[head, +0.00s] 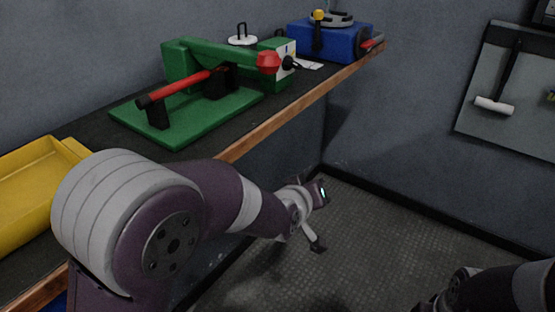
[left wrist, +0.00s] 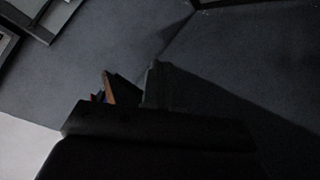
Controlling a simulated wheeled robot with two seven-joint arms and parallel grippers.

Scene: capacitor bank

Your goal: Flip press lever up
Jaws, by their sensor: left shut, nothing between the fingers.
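The green press (head: 190,113) stands on the bench at the back left in the head view. Its red lever (head: 182,86) with a black end lies low and slightly tilted along the press, over a black post. A red knob (head: 268,62) sits at the press's right end. My left gripper (head: 318,246) is shut and empty. It hangs over the floor in front of the bench, well apart from the press and lever. The left wrist view is dark and does not show the lever. My right arm shows at the lower right; its gripper is out of frame.
The bench (head: 88,127) has a wooden front edge. A yellow tray (head: 30,185) sits at its left and a blue unit (head: 338,40) at its far end. A grey tool panel (head: 510,90) with a hammer hangs on the right wall. The floor (head: 370,230) is open.

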